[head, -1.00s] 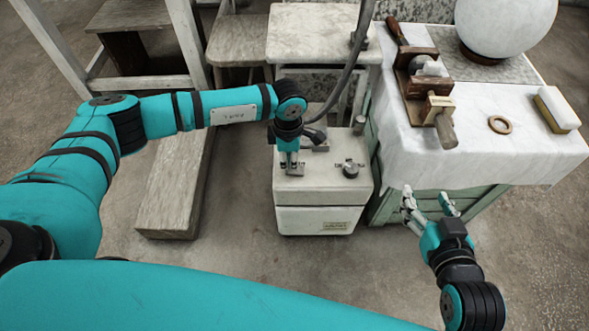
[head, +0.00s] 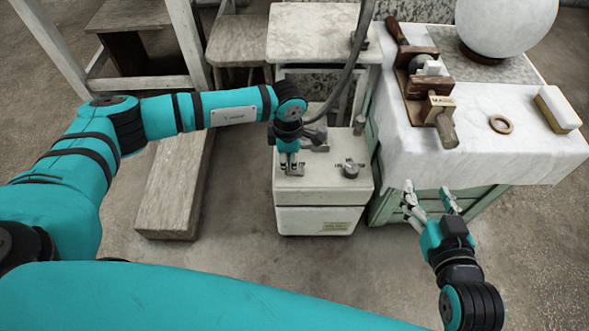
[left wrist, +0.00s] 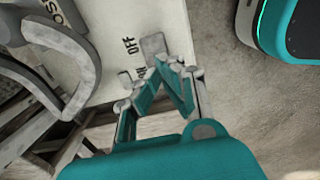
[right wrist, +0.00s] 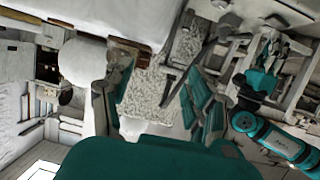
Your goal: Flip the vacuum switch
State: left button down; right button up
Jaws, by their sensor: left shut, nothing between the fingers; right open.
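My left gripper (head: 291,170) points down at the top's left part, shut and empty. In the left wrist view, the vacuum's top (left wrist: 108,50) carries the word OFF and a second label partly hidden by the fingers. A small grey plate (left wrist: 153,45) lies beside OFF, close to the fingertips. I cannot tell which way the switch is set, or whether the fingers touch it. My right gripper (head: 429,195) is open and empty, right of the vacuum.
A dark hose (head: 346,75) rises behind the vacuum. A cloth-covered table (head: 480,155) stands to the right, bearing a wooden tool (head: 428,85), a ring (head: 501,124), a brush-like block (head: 558,108) and a large plaster sphere (head: 505,20). A wooden beam (head: 175,190) lies to the left.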

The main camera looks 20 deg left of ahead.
pick_arm(q)
jog(key=shift+f, duration=0.15)
pick_arm(e)
jog(key=shift+w+a+r+t, duration=0.1)
jog(key=shift+w+r+t, duration=0.05)
jog(key=shift+r+t, duration=0.2)
jog(key=shift+w+r, duration=0.1)
jog(key=shift+r, duration=0.1)
pick_arm(q)
jog(key=shift+f+b, duration=0.45)
pick_arm(e)
jog(key=shift+w+a+r+t+y, duration=0.2)
jog(key=shift+r+t, duration=0.25)
jog(key=shift+r, duration=0.15)
jog(key=shift+w+a+r+t+y, duration=0.2)
jog(key=shift+r+t, duration=0.2)
jog(key=shift+r, duration=0.2)
pick_arm(q)
jog(key=shift+f, duration=0.25)
pick_arm(e)
jog(key=shift+w+a+r+t, duration=0.15)
jog(key=shift+r+t, duration=0.55)
jog(key=shift+r, duration=0.4)
